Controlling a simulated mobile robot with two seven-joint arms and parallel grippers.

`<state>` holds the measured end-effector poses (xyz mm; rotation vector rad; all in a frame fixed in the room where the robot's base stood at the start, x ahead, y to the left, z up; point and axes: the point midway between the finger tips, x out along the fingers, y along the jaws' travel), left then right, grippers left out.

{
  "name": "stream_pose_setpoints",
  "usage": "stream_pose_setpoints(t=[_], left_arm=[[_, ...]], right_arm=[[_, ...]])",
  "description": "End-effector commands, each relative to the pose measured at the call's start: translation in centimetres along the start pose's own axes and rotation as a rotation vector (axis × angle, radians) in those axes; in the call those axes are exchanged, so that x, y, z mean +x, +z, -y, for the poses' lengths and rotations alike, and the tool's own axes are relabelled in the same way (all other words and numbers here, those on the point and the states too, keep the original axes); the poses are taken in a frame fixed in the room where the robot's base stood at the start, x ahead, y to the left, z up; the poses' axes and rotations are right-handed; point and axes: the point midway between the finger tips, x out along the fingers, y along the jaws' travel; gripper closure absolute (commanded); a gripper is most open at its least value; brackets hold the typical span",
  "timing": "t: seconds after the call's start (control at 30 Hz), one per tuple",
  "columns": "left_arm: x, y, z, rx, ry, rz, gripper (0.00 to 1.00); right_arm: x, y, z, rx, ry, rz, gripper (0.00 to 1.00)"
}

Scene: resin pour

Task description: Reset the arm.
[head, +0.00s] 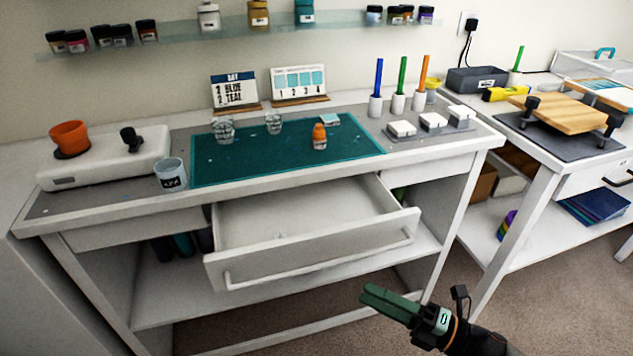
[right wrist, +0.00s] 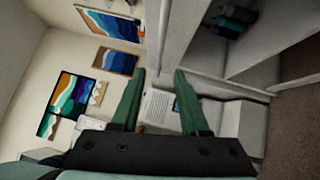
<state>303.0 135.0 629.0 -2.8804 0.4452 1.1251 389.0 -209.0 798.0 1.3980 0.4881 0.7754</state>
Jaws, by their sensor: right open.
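My right gripper (head: 390,303) is at the lower right of the head view, in front of the bench and below the open drawer's handle. Its green fingers point left and touch nothing. In the right wrist view the two fingers (right wrist: 158,85) stand apart with nothing between them. My left gripper is not in view.
The drawer (head: 310,255) is pulled out towards me. A teal mat (head: 240,165) on the bench bears clear cups and an orange bottle (head: 319,137). A labelled cup (head: 171,175) stands left of the mat. A second bench (head: 545,185) stands right. Carpet (head: 450,325) is clear.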

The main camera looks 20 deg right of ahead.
Motion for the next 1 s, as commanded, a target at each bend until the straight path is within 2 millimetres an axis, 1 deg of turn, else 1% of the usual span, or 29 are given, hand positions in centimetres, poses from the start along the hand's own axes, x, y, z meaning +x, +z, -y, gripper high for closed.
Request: stream_pose_setpoints(t=[0.07,0.17,0.27,0.37,0.4,0.43,0.5,0.57,0.6,0.67,0.77,0.8,0.83,0.87,0.9,0.97,1.0], left_arm=[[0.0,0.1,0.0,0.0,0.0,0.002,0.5],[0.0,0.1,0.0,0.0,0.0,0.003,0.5],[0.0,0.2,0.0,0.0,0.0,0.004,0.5],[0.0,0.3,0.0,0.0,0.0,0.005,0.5],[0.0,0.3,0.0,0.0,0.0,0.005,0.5],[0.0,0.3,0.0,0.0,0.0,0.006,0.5],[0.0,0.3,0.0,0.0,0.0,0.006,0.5],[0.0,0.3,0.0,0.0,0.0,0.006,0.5],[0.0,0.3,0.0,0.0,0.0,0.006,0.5],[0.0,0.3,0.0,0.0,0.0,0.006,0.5],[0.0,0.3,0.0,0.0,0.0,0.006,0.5],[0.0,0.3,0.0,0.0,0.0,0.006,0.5],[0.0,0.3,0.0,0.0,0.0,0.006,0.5],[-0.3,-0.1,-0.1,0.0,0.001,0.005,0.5],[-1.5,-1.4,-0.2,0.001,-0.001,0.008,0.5],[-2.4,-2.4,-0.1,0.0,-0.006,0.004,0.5],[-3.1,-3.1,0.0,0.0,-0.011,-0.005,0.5]], right_arm=[[0.1,0.0,0.1,0.009,-0.001,0.007,0.55],[0.3,0.0,0.7,0.087,-0.013,0.061,0.55],[0.6,0.0,2.3,0.276,-0.045,0.192,0.55],[0.5,-0.5,4.9,0.563,-0.089,0.376,0.55],[0.3,-1.0,6.2,0.692,-0.108,0.454,0.55],[0.1,-1.5,7.1,0.785,-0.123,0.511,0.55],[-0.5,-3.0,9.2,0.997,-0.157,0.635,0.55],[-0.9,-4.5,10.7,1.165,-0.186,0.73,0.55],[-1.3,-5.7,11.7,1.271,-0.205,0.79,0.55],[-1.7,-7.5,12.8,1.417,-0.232,0.871,0.55],[-2.2,-11.0,14.2,1.644,-0.28,0.996,0.55],[-2.4,-12.4,14.6,1.73,-0.301,1.043,0.55],[-2.6,-13.5,14.9,1.793,-0.317,1.078,0.55],[-2.7,-14.2,14.6,1.838,-0.329,1.105,0.55],[-2.8,-13.4,12.9,1.813,-0.322,1.103,0.55],[-2.9,-13.1,11.8,1.807,-0.316,1.108,0.55],[-3.0,-12.9,11.1,1.804,-0.313,1.112,0.55]])
